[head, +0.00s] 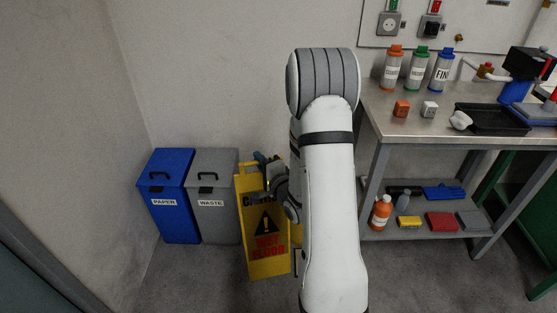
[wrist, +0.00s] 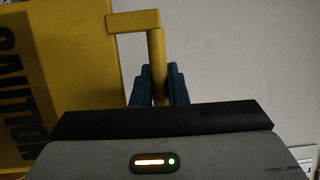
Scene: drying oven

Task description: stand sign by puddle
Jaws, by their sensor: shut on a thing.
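The yellow wet floor sign (head: 266,252) is near the wall, left of my arm in the head view, roughly upright. Its face reads "WET FLOOR" under a warning triangle. In the wrist view its yellow panel (wrist: 55,80) with "CAUTION" fills the left side. A yellow handle (wrist: 158,50) runs down from a crossbar between the blue fingers of my gripper (wrist: 158,88), which is shut on it. My gripper also shows at the sign's top in the head view (head: 268,168). I cannot tell whether the sign's foot touches the floor. No puddle shows in either view.
A blue paper bin (head: 170,225) and a grey waste bin (head: 216,222) stand against the wall left of the sign. A metal workbench (head: 385,120) with bottles and a black tray (head: 495,125) stands to the right. Some grey floor (head: 195,280) is bare in front of the bins.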

